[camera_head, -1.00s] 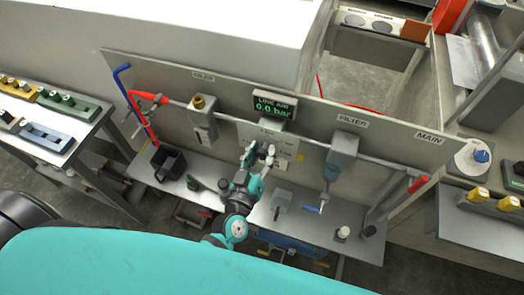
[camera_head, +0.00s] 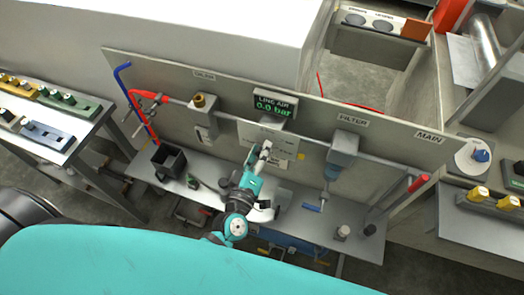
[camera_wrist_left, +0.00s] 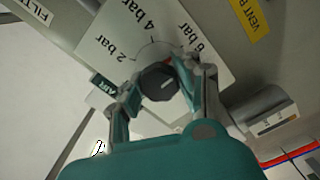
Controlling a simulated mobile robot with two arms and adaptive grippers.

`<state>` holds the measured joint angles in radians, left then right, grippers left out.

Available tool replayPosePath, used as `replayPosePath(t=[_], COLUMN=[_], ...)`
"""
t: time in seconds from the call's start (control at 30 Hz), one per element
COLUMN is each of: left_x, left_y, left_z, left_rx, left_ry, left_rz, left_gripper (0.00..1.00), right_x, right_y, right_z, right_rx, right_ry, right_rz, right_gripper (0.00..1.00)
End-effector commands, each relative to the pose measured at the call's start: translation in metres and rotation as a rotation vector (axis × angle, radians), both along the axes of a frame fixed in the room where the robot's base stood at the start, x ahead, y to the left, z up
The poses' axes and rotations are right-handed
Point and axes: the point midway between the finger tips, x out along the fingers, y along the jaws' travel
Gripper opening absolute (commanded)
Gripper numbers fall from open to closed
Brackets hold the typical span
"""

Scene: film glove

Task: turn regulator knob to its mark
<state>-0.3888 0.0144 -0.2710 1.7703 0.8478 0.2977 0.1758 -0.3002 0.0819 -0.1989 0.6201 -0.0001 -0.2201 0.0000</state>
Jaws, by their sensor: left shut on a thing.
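The dark regulator knob (camera_wrist_left: 158,84) shows in the wrist view in front of a pale scale plate (camera_wrist_left: 138,40) lettered 2 bar, 4 bar and 6 bar. A short pale line is on the knob's face, and a bit of red shows at its upper edge near the arc. My left gripper (camera_wrist_left: 160,88) is shut on the knob, one finger on each side. In the head view my left gripper (camera_head: 263,152) is at the panel below the LINE AIR display (camera_head: 275,103), which reads 0.0 bar; the knob is hidden there. My right gripper is not in view.
The oiler (camera_head: 203,120) is left of the regulator and the filter (camera_head: 343,150) right, along a grey pipe. A black open bin (camera_head: 168,160) and a blue-handled part (camera_head: 312,208) are on the shelf below. A red-handled lever (camera_head: 418,184) is at the pipe's right end.

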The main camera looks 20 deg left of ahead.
Motion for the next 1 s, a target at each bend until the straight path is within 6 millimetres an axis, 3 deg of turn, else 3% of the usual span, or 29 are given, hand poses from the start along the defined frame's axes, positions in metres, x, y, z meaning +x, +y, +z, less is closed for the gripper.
replayPosePath(t=[0.57, 0.6, 0.77, 1.0], left_x=[-0.0001, -0.0001, -0.0001, -0.0002], left_y=[0.0005, 0.0005, 0.0003, 0.0002], left_z=[-0.0004, -0.0004, -0.0004, -0.0004], left_rx=[-0.03, -0.03, -0.03, -0.03], left_ry=[0.002, 0.002, 0.002, 0.002], left_rz=[0.0, 0.0, 0.0, 0.0], left_gripper=[0.01, 0.37, 0.58, 0.59], right_x=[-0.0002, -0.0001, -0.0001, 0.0], right_y=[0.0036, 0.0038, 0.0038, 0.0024], right_z=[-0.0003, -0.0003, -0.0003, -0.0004], right_rx=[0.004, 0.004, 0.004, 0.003], right_ry=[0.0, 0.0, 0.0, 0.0], right_rz=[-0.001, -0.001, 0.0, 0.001], right_gripper=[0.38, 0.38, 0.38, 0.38])
